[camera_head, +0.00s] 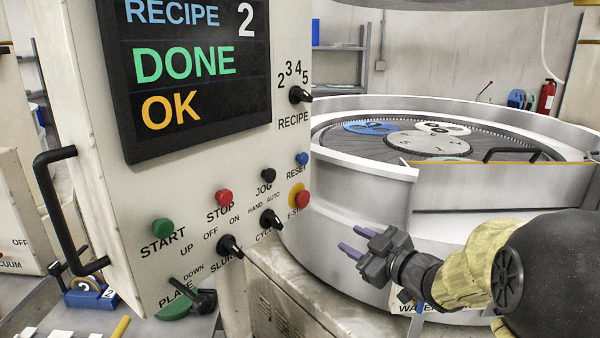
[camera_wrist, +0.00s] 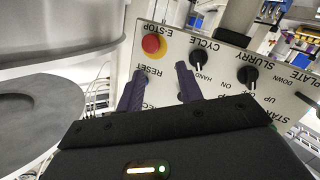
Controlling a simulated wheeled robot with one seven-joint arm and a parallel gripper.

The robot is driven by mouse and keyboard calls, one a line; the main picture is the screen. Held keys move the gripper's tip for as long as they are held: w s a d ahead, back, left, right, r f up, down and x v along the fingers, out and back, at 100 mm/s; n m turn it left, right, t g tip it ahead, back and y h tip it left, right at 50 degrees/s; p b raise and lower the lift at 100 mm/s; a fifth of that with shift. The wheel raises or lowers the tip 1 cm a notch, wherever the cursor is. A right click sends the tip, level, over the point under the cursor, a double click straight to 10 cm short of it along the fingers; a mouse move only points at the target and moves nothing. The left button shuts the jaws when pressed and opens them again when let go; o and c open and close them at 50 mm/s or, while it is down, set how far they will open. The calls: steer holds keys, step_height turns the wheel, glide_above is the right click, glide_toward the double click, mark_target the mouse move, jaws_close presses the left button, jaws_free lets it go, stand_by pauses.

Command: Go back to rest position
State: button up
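My gripper (camera_head: 354,243) is in front of the large round lapping machine (camera_head: 365,205), to the right of the control panel (camera_head: 200,180). Its two purple-grey fingers point left toward the panel and stand apart with nothing between them. In the wrist view the gripper (camera_wrist: 160,80) also shows spread fingers. The panel appears upside down there, with the red E-stop button (camera_wrist: 152,45) beyond the fingers. The panel's screen (camera_head: 190,75) reads RECIPE 2, DONE, OK. I cannot tell how far the fingertips are from the panel.
The panel carries a green START button (camera_head: 162,229), a red STOP button (camera_head: 223,197) and several knobs. A black handle (camera_head: 50,210) sticks out at its left. A blue holder (camera_head: 88,294) stands on the bench at lower left. A fire extinguisher (camera_head: 546,97) is at the back right.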

steer(key=s+d+f+m+g+h+p, duration=0.4)
steer(key=s+f+m+g+h+p, duration=0.25)
steer(key=s+m+h, duration=0.3)
steer(key=s+a+f+m+g+p, duration=0.1)
steer(key=s+a+f+m+g, duration=0.1)
steer(key=s, duration=0.8)
steer(key=f+g, duration=0.1)
steer(key=g, duration=0.1)
steer(key=shift+a+g+p, duration=0.25)
steer(key=shift+g+p, duration=0.1)
steer(key=shift+p, duration=0.05)
steer(key=shift+m+y, duration=0.25)
